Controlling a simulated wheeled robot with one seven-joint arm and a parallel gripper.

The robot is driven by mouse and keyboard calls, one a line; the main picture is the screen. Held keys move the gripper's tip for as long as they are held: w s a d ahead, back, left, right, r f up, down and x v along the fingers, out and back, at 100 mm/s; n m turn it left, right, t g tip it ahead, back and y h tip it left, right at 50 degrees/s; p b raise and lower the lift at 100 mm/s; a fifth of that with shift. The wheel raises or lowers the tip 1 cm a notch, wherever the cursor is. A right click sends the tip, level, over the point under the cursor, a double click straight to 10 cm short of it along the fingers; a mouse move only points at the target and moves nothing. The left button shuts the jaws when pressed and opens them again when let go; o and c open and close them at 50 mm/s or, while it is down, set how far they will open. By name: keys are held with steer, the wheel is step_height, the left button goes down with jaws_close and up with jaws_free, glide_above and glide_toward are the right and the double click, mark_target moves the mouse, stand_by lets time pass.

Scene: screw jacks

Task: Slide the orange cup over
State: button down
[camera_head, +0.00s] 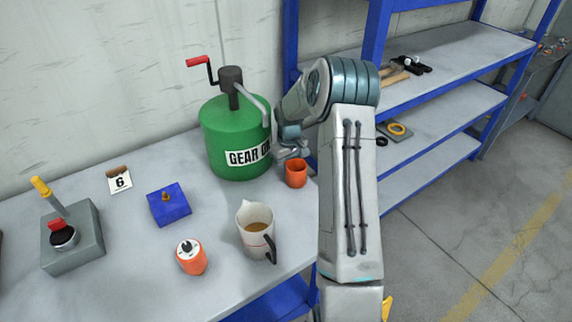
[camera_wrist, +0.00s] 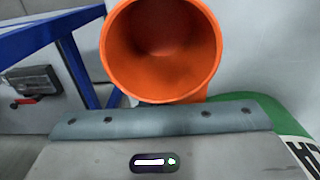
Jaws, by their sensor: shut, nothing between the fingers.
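The orange cup (camera_head: 296,174) stands upright and open-topped on the grey table (camera_head: 130,225), near its right edge and just right of the green gear oil drum (camera_head: 235,140). My gripper (camera_head: 287,153) is shut and empty, close behind and above the cup's rim. I cannot tell from the head view whether it touches the cup. In the wrist view the cup (camera_wrist: 160,80) fills the upper middle with its mouth towards the camera, just beyond the flat edge of my gripper (camera_wrist: 160,122). The cup's inside looks empty. My fingertips are partly hidden in the head view.
A measuring jug (camera_head: 256,228) with brown liquid stands in front of the cup. Blue shelving (camera_head: 445,95) stands close on the right.

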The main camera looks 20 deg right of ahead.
step_height(320, 180, up, 18)
steer(key=r+p, duration=0.1)
steer(key=p, duration=1)
steer(key=s+a+r+b, duration=0.1)
steer(key=s+a+r, duration=0.4)
steer(key=s+r, duration=0.15)
steer(key=s+a+r+m+t+b, duration=0.1)
steer(key=s+a, duration=0.3)
steer(key=s, duration=0.8)
steer(key=s+a+r+m+t+b, duration=0.1)
steer(key=s+a+b, duration=0.3)
steer(key=s, duration=0.8)
steer(key=shift+s+a+r+t, duration=0.35)
steer(key=shift+s+a+t, duration=0.1)
steer(key=shift+t, duration=0.45)
